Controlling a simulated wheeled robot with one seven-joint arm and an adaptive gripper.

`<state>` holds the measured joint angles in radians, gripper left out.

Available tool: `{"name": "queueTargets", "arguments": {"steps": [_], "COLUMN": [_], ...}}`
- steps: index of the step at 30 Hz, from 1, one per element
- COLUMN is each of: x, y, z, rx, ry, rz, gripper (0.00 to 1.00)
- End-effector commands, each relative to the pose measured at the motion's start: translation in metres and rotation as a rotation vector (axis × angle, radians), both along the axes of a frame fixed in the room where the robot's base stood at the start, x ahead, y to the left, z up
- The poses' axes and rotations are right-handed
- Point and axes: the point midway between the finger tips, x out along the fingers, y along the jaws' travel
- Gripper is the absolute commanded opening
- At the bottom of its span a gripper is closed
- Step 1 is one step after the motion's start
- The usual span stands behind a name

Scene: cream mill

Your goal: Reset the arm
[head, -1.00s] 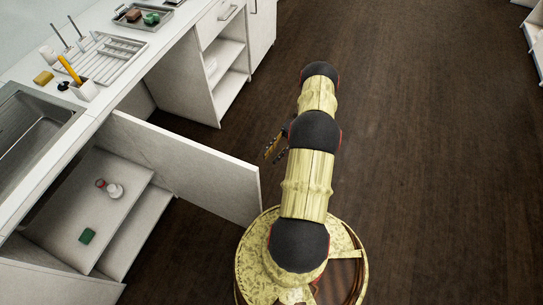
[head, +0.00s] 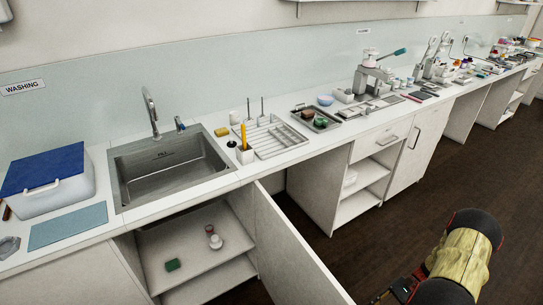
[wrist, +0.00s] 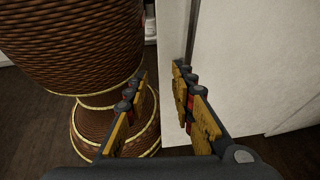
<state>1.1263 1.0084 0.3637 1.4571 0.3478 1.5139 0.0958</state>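My gripper (wrist: 162,88) is open in the wrist view, its two dark fingers with yellow pads apart and nothing held between them. The open white cabinet door (wrist: 173,45) shows behind and beside the right finger; I cannot tell whether they touch. In the head view my arm is at the bottom right, bent low beside the open cabinet door (head: 292,250). Only a small part of the gripper shows there, at the bottom edge, and the rest is cut off.
The cabinet under the sink (head: 170,170) is open, with a green sponge (head: 172,265) and small jars (head: 215,241) on its shelf. The counter holds a drying rack (head: 268,137), a tray (head: 315,119) and a blue-lidded tub (head: 48,182).

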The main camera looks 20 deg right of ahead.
Motion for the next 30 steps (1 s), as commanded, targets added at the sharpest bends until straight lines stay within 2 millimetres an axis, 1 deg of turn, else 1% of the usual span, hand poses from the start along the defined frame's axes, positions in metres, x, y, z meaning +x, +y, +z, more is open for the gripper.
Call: {"name": "queueTargets", "arguments": {"steps": [1, 7, 16, 23, 30], "x": [0.003, 0.013, 0.036, 0.052, 0.064], "y": [-0.001, 0.002, 0.017, 0.039, 0.070], "z": [0.011, 0.052, 0.121, 0.175, 0.229], "rx": [-0.043, -0.218, -0.465, -0.635, -0.798], "ry": [-0.012, -0.066, -0.182, -0.294, -0.429], "rz": [0.029, 0.157, 0.355, 0.504, 0.645], "gripper": [0.25, 0.25, 0.25, 0.25, 0.25]}}
